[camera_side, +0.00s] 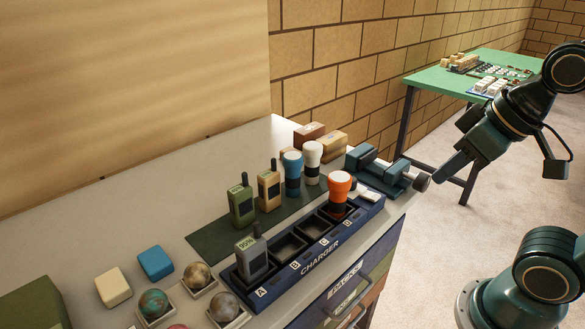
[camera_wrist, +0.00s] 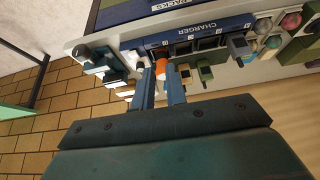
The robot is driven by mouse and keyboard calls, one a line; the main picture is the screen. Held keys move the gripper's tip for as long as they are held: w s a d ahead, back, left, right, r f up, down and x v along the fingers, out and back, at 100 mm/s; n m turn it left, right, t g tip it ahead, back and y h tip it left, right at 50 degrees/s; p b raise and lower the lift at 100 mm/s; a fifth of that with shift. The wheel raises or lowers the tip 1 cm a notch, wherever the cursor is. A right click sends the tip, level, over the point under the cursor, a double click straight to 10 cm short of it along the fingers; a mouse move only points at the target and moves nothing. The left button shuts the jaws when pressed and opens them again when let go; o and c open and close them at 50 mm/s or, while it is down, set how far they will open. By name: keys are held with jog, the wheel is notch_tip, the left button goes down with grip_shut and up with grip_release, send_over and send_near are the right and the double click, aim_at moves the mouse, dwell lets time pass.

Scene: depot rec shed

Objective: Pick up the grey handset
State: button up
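The grey handset (camera_side: 252,260) stands upright in slot A, the near-left end slot of the dark blue charger (camera_side: 300,272). In the wrist view the grey handset (camera_wrist: 239,46) is small, to the right of the fingers. My gripper (camera_side: 441,172) is in the air beyond the bench's right end, well away from the handset. In the wrist view my gripper (camera_wrist: 159,88) has its two fingers apart with nothing held.
Behind the charger, a green mat (camera_side: 212,243) bears a green handset (camera_side: 241,206), a tan handset (camera_side: 269,190), a blue torch (camera_side: 292,172) and a white torch (camera_side: 312,160). A teal clamp-like tool (camera_side: 376,172) lies at the bench's right end. Balls in trays (camera_side: 198,276) sit left.

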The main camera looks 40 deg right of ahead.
jog(key=o, duration=0.8)
jog(key=shift+o, duration=0.2)
jog(key=w+a+r+n+g, duration=0.35)
jog(key=w+a+n, duration=0.6)
jog(key=w, duration=0.45)
jog(key=w+a+f+n+g, duration=0.1)
jog(key=w+a+f+n, duration=0.1)
jog(key=w+a+n, duration=0.2)
jog(key=w+a+f+n+g, duration=0.1)
jog(key=w+a+f+n, duration=0.2)
jog(key=a, duration=0.6)
jog(key=shift+w+a+f+n, duration=0.2)
jog(key=shift+w+a+n, duration=0.25)
jog(key=shift+n, duration=0.3)
